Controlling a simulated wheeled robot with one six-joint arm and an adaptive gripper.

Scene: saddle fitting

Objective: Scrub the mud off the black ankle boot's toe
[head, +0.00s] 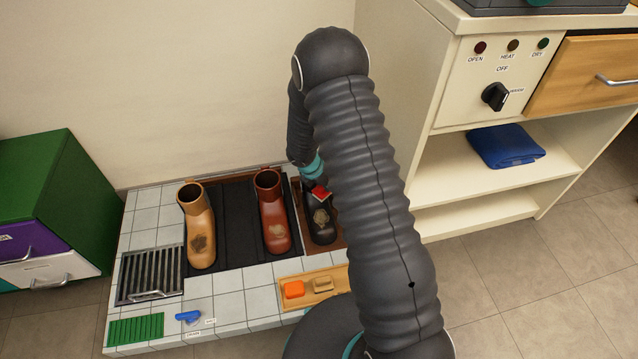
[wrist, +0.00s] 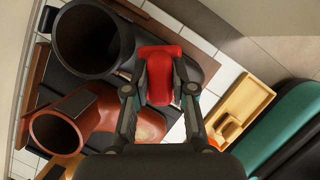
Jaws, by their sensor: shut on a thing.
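The black ankle boot (head: 323,234) stands upright at the right of the boot row, with a tan mud patch (head: 321,217) on its toe. In the wrist view its open shaft (wrist: 90,40) is at the upper left. My gripper (wrist: 160,90) is shut on a red block, probably a brush (wrist: 160,68), held over the front part of the boot. It also shows as a red brush (head: 320,192) just above the mud in the head view. I cannot tell whether it touches the boot. Its underside is hidden, and the mud is hidden in the wrist view.
A wooden tray (head: 290,304) holds an orange block and a tan block. A drain grate (head: 150,275) and green mat (head: 136,328) lie left. A cabinet (head: 445,90) stands right.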

